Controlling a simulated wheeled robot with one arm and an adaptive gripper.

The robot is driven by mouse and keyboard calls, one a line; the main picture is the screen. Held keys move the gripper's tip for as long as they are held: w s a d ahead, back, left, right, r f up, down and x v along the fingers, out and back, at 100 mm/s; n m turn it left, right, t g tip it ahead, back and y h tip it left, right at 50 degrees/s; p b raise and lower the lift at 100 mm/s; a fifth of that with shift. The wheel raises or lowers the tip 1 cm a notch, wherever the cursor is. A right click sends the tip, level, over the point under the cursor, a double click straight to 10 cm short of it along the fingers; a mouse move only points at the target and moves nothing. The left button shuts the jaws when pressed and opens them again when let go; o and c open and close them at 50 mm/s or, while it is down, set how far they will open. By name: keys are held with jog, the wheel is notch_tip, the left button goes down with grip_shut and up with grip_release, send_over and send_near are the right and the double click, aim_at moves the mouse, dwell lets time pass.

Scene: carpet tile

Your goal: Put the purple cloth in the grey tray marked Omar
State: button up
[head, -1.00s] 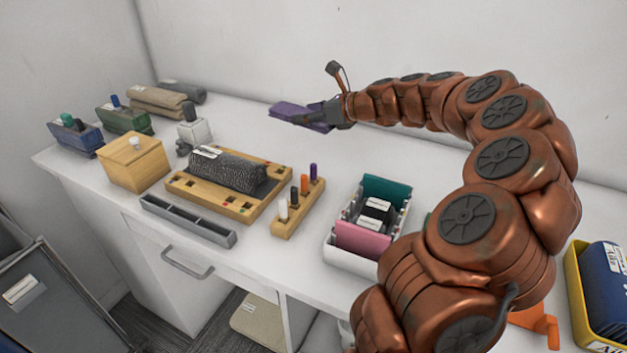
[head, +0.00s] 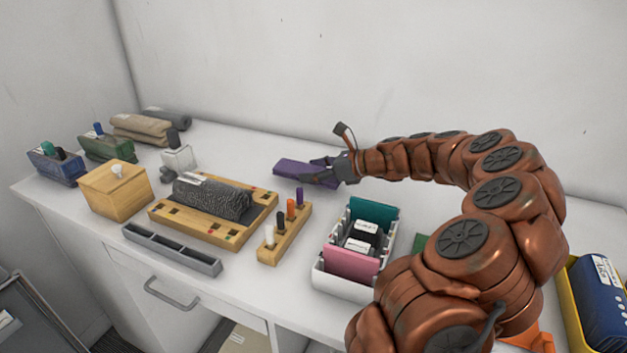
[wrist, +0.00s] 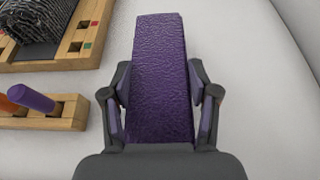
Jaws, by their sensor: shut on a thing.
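The purple cloth (head: 298,170) is a folded, textured strip. My gripper (head: 322,176) is shut on it, near the back of the white desk; I cannot tell how high above the desk it is. In the wrist view, the cloth (wrist: 162,50) stretches forward from between the two fingers (wrist: 163,95). A dark grey tray-like thing (head: 50,315) is partly cut off at the lower left, below the desk, with a pale label at the frame's edge. I cannot read the name Omar anywhere.
On the desk stand a grey compartment holder (head: 170,250), a wooden board with a dark roll (head: 213,195), a wooden peg block (head: 285,235), a wooden box (head: 115,190) and a white file bin (head: 350,285). A yellow bin (head: 590,340) is at the right. The back wall is close.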

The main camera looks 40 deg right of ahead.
jog(key=shift+f, duration=1.4)
jog(key=shift+f, duration=0.15)
jog(key=o, duration=1.2)
jog(key=shift+c, duration=0.2)
